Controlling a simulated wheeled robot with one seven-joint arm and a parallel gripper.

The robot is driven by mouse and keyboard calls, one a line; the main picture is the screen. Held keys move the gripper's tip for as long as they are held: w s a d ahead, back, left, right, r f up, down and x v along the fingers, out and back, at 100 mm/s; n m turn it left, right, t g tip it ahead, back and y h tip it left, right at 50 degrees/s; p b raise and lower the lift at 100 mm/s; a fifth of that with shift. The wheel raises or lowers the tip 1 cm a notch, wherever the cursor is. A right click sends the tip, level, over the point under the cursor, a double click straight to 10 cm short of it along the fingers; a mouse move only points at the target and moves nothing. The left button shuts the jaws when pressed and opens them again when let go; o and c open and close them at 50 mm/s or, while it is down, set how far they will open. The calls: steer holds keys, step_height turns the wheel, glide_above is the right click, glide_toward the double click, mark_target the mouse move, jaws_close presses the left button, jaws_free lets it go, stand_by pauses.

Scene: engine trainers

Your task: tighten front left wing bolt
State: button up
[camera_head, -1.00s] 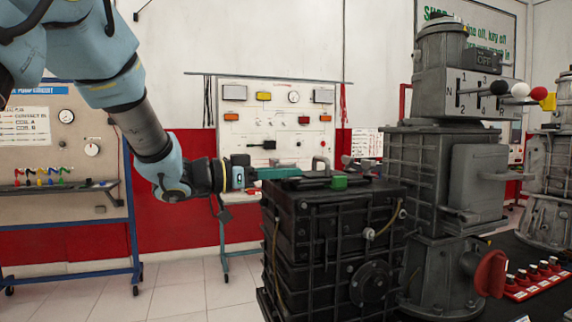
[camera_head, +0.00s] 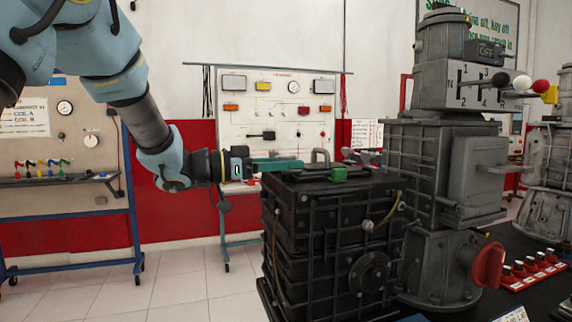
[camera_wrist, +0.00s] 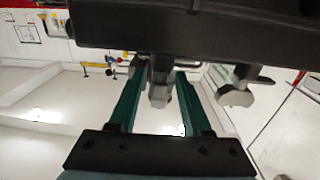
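A black ribbed box (camera_head: 320,225) stands in the middle of the head view; its dark edge (camera_wrist: 190,25) fills the top of the wrist view. My gripper (camera_head: 285,163) reaches level from the left to the box's upper left edge. In the wrist view my gripper (camera_wrist: 160,72) has its two green fingers apart. A grey wing bolt (camera_wrist: 159,90) shows between them, with gaps visible on both sides. A second wing bolt (camera_wrist: 238,92) is outside the fingers, to the right. In the head view the bolt at my fingers is hidden; grey wing pieces (camera_head: 362,156) show at the top right.
A green block (camera_head: 338,174) and a grey handle (camera_head: 320,157) are on the box top. A grey gear-lever column (camera_head: 440,170) with a red cap (camera_head: 488,266) stands close on the right. Wall panels (camera_head: 278,110) are behind.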

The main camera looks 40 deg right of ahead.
steer(key=b+v, duration=0.2)
steer(key=v, duration=0.8)
steer(key=shift+w+a, duration=0.15)
steer(key=shift+a, duration=0.2)
steer(key=shift+w, duration=0.1)
